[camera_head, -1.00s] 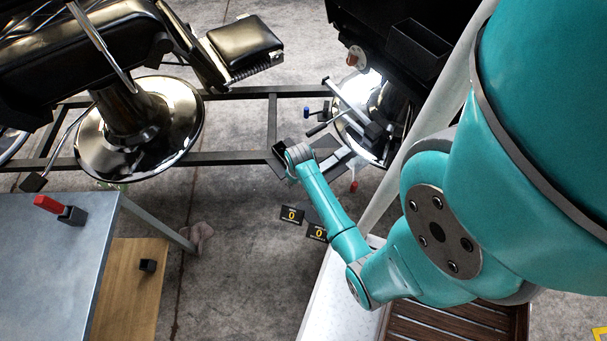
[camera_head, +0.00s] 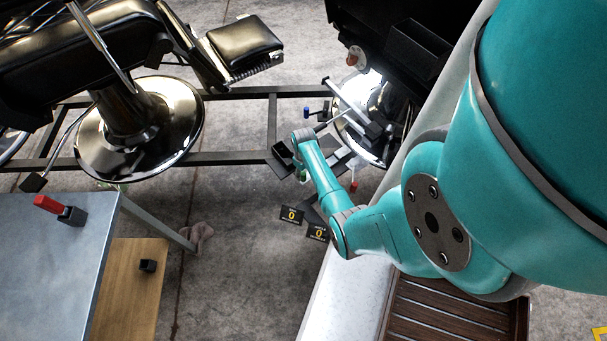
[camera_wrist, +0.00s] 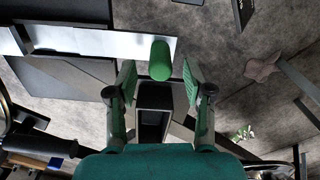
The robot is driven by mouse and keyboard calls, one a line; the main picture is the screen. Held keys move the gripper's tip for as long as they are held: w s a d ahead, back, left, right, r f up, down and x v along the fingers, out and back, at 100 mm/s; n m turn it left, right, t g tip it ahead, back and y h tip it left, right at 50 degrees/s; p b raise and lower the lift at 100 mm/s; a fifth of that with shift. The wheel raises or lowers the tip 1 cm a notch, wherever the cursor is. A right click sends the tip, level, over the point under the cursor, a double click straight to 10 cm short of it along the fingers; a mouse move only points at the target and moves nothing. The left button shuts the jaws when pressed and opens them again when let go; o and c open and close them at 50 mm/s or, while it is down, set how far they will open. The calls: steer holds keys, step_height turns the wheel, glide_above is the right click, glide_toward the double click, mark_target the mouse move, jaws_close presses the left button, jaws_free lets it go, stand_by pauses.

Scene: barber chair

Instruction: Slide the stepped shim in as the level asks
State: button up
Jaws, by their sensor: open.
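In the wrist view my gripper (camera_wrist: 160,78) is open, its green-padded fingers either side of a green rounded cylinder (camera_wrist: 161,60). A gap shows between the cylinder and each pad. Below the cylinder is a dark open-topped box (camera_wrist: 154,115). A bright metal plate (camera_wrist: 105,43) runs left from near the cylinder; I cannot tell whether they are joined. In the head view the dark box (camera_head: 280,158) is under my wrist, beside grey plates, and my fingers are mostly hidden. I cannot tell which piece is the stepped shim, and no level reading is legible.
The chrome chair base (camera_head: 185,125) and dark floor frame (camera_head: 235,157) stand at left. Small blue (camera_head: 307,112) and red (camera_head: 353,186) pieces flank the bright disc at right. Black cards marked 0 (camera_head: 291,215) lie on the floor. A grey table (camera_head: 50,260) is at lower left.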

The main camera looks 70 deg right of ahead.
steer(key=shift+f, duration=1.2)
jaws_close()
